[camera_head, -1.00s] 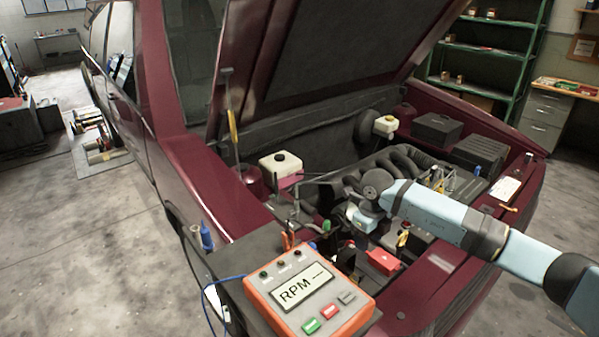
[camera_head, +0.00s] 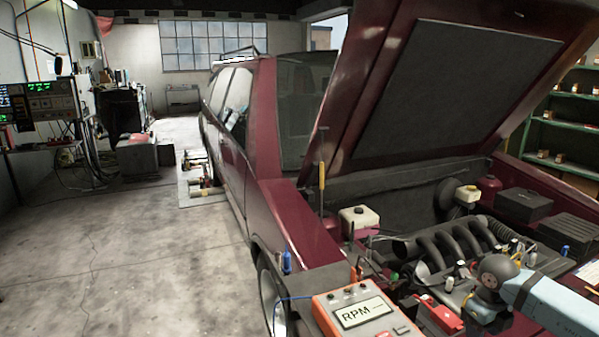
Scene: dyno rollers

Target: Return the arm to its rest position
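My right arm (camera_head: 545,300) comes in from the lower right edge, pale blue with a dark round joint (camera_head: 497,271), over the engine bay of the dark red car (camera_head: 262,195). I cannot make out its fingertips, so its gripper does not clearly show. My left arm and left gripper are out of view. The orange meter (camera_head: 335,303) with the display reading "RPM" sits at the car's front corner, partly cut off by the lower edge.
The raised hood (camera_head: 455,90) stands over the engine bay. Dyno rollers (camera_head: 203,190) lie by the car's rear wheel. An equipment bench with lit displays (camera_head: 40,105) stands at the left wall. A green shelf (camera_head: 565,125) stands at the right. The floor (camera_head: 130,255) at the left is clear.

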